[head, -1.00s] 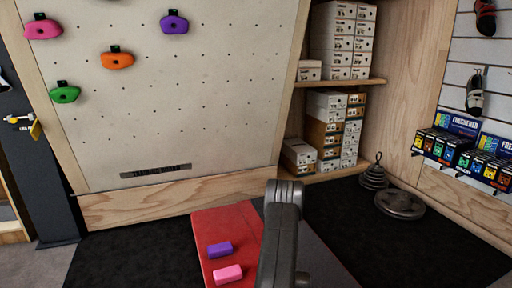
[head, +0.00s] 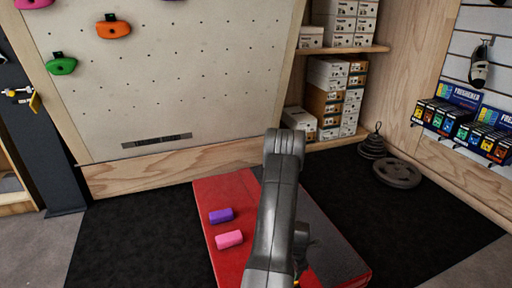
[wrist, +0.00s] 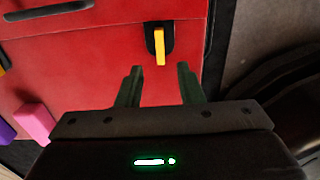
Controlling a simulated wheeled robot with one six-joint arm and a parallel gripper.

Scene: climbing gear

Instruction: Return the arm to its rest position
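My gripper (wrist: 159,85) shows in the wrist view with its two dark fingers apart and nothing between them. It is above a red mat (wrist: 95,60). In the head view my grey arm rises in front of the same red mat (head: 232,188) and hides part of it; the fingers cannot be seen there.
A purple block (head: 221,215) and a pink block (head: 229,239) lie on the mat's left part. A yellow strip (wrist: 160,46) on a black piece lies beyond my fingertips. Weight plates (head: 397,173) rest on the floor at right. A climbing wall (head: 180,80) stands behind.

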